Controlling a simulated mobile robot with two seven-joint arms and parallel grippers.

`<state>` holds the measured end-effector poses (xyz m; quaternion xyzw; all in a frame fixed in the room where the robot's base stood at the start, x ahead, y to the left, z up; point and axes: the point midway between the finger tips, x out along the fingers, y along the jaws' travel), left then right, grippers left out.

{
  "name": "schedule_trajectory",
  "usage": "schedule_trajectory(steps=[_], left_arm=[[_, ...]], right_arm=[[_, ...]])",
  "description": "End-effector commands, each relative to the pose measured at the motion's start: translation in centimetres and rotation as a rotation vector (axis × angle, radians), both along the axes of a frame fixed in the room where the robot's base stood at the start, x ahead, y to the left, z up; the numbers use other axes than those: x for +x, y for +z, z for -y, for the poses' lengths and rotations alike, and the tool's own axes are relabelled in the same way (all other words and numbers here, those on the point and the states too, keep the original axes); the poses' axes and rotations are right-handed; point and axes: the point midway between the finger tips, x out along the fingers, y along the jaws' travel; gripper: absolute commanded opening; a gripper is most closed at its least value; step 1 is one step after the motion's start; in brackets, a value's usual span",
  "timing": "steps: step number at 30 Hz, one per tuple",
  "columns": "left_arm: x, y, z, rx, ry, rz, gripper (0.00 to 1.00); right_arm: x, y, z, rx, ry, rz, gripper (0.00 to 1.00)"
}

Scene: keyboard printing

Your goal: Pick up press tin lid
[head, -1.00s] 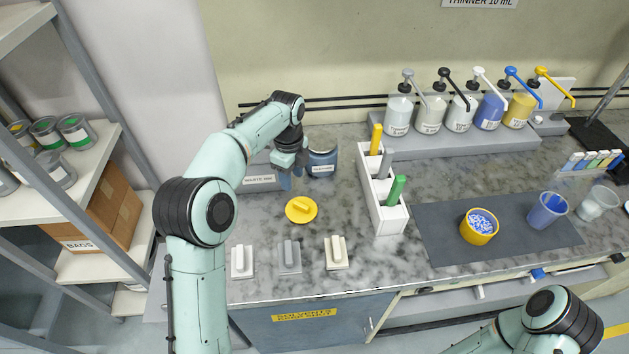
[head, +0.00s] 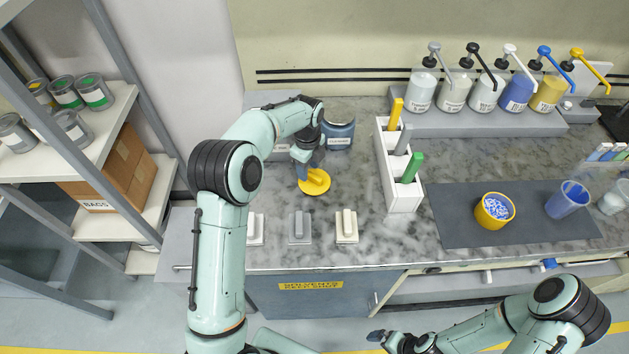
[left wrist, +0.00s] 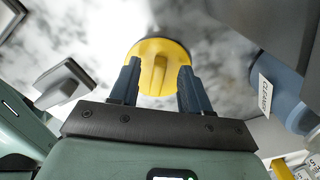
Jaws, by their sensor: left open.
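The yellow round lid (head: 317,187) with a raised bar handle lies on the marbled bench top. In the left wrist view the lid (left wrist: 158,62) shows ahead of the gripper, its handle between the two fingers. My left gripper (head: 305,171) is open at the lid's upper left edge in the head view; its blue fingers (left wrist: 157,88) stand apart on either side of the handle. I cannot tell whether they touch the lid. My right gripper (head: 380,338) is low in front of the bench, empty-looking; its jaws are too small to read.
Several grey and white blocks with handles, such as the grey one (head: 299,228), stand in front of the lid. A blue labelled jar (head: 338,133) is behind it. A white holder (head: 402,190) with coloured sticks stands right. A yellow cup (head: 494,211) is on a dark mat (head: 455,230).

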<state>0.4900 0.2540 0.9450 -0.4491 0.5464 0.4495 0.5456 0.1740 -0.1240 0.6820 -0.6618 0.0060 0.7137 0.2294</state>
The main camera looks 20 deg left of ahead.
Motion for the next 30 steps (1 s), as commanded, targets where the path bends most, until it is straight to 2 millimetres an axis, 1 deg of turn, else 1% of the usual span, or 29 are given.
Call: schedule_trajectory(steps=[1,4,12,14,15,16,17,26,30], left_arm=[[-0.1,-0.9,0.0,-0.001,0.0,-0.002,0.47],[-0.1,-1.8,0.0,0.0,0.0,-0.002,0.47],[0.0,-2.0,0.0,0.0,0.0,0.001,0.47],[0.0,-2.0,0.0,0.0,0.0,0.001,0.27],[0.0,-2.0,0.0,0.0,0.0,0.001,0.14],[0.0,-2.0,0.0,0.0,0.0,0.001,0.04],[0.0,-2.0,0.0,0.0,0.0,0.001,0.0],[0.0,-1.9,0.0,0.0,0.0,0.002,0.0],[0.1,-1.4,0.0,0.0,0.0,0.003,0.0]], right_arm=[[-0.1,-0.1,0.0,0.0,0.0,-0.001,1.0],[-0.2,-0.2,0.0,0.0,0.0,-0.002,1.0],[-0.2,-0.1,0.0,0.0,0.0,-0.002,1.0],[-0.2,-0.1,0.0,0.0,0.0,-0.002,1.0],[-0.2,-0.1,0.0,0.0,0.0,-0.002,1.0],[-0.2,-0.1,0.0,0.0,0.0,-0.002,1.0],[-0.2,-0.1,0.0,0.0,0.0,-0.002,1.0],[-0.2,-0.1,0.0,0.0,0.0,-0.002,1.0],[-0.1,-0.1,0.0,0.0,0.0,-0.001,1.0]])
